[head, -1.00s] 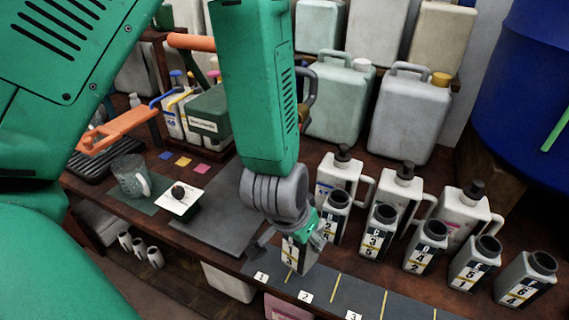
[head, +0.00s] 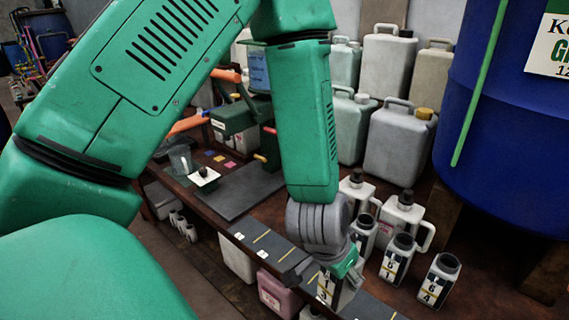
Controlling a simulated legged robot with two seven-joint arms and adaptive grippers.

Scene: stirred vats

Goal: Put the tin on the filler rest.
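My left arm comes in from the left, and its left gripper (head: 345,266) is low in the middle of the head view, over the front edge of the bench. It appears shut on a grey tin (head: 325,288) with a yellow-striped number label, largely hidden behind the gripper. The tin looks roughly upright, beside the numbered strip; I cannot tell whether it touches anything below. Which thing is the filler rest is not clear; a dark flat plate (head: 240,198) lies on the bench left of my forearm. My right gripper is not in view.
Similar open-necked tins (head: 440,280) stand right of the gripper, with white jugs (head: 404,216) behind. A numbered dark strip (head: 255,240) runs along the bench's front edge. A small white-topped item (head: 203,178) and a clear jug (head: 181,160) stand left. A blue drum (head: 490,110) is at right.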

